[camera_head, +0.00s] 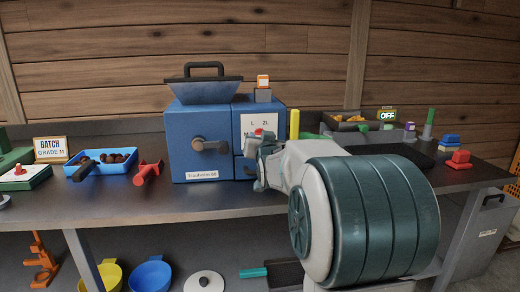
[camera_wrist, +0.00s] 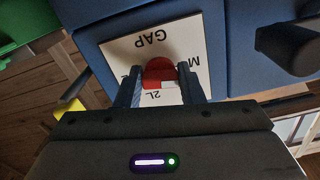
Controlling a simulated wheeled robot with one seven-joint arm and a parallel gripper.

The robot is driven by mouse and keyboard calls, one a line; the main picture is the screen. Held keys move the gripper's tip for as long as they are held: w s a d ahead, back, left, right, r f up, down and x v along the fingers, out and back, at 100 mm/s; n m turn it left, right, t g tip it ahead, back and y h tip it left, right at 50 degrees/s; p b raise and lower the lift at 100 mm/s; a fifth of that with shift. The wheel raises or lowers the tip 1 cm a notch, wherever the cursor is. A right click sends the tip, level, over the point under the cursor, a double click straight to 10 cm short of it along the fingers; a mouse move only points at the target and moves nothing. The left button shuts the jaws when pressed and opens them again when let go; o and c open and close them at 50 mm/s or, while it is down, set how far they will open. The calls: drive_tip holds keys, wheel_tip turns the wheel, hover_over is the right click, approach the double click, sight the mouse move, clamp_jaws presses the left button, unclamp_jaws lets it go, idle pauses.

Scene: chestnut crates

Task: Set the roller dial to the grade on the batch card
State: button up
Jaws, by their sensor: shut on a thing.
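The batch card (camera_head: 51,148) stands at the left of the bench and reads "BATCH GRADE M". The blue roller machine (camera_head: 205,140) stands mid-bench. On its right front is a white "GAP" plate (camera_head: 247,122), which also shows upside down in the wrist view (camera_wrist: 130,48) with "M" and "2L" readable. The red dial (camera_wrist: 160,67) sits at the plate's middle. My gripper (camera_wrist: 162,82) is shut on the dial, one finger on each side. In the head view my gripper (camera_head: 262,155) hides much of the plate. I cannot tell which grade the dial points to.
A black crank handle (camera_head: 210,145) sticks out of the machine's front, close to my gripper. A blue tray with chestnuts (camera_head: 100,168) and a red tool (camera_head: 147,170) lie left of it. A yellow post (camera_head: 294,124) stands right of the machine. Bowls (camera_head: 150,275) are below.

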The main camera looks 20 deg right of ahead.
drive_tip(key=shift+f+n+b, duration=0.1)
drive_tip(key=shift+n+b, duration=0.7)
drive_tip(key=shift+n, duration=0.3)
drive_tip(key=o, duration=1)
drive_tip(key=p+v, duration=0.1)
drive_tip(key=v, duration=1.2)
drive_tip(key=shift+s+a+p, duration=0.1)
drive_tip(key=shift+s+p, duration=0.25)
drive_tip(key=shift+s, duration=0.05)
